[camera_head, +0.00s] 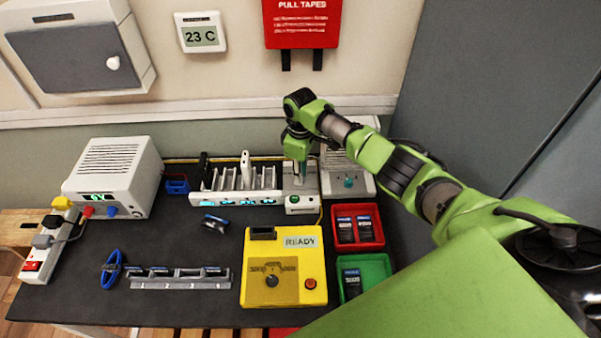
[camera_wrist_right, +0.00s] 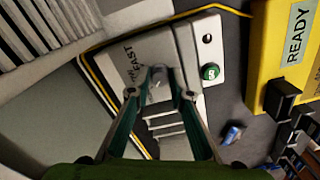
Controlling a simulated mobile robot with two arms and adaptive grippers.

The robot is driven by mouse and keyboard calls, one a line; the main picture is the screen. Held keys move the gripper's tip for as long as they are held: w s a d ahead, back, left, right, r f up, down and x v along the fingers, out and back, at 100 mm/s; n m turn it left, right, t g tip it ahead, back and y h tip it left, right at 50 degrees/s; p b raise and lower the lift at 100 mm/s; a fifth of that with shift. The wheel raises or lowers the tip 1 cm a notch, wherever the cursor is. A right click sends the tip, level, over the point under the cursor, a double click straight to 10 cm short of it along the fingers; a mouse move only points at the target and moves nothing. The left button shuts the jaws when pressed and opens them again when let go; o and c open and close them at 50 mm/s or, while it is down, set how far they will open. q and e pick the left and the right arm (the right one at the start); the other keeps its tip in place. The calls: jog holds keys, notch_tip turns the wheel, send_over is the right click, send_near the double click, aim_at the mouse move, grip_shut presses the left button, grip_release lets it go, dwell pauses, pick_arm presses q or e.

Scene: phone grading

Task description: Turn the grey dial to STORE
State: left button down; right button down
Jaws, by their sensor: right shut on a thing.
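The grey dial (camera_wrist_right: 158,88) sits on a white panel (camera_wrist_right: 180,52) at the right end of the slotted charging rack. My right gripper (camera_wrist_right: 160,82) reaches down from above, its fingertips closed around the dial. The word FAST (camera_wrist_right: 128,55) shows on the panel beside the dial. I cannot read a STORE mark in either view. In the head view my right gripper (camera_head: 300,178) is over this panel and hides the dial, so its exact pointing direction is unclear. A green button (camera_wrist_right: 209,72) is on the same panel. My left gripper is not in view.
The rack (camera_head: 238,190) holds upright items left of the gripper. A yellow READY box (camera_head: 250,292) with its own dark dial, a red bin (camera_head: 377,213) and a green bin (camera_head: 380,266) stand in front. A white power supply (camera_head: 120,180) is at left.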

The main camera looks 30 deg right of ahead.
dwell(0.3)
jog(key=c, duration=1.8)
grip_release()
jog(key=shift+r, duration=0.1)
notch_tip(320, 180, up, 12)
jog(key=shift+f, duration=0.1)
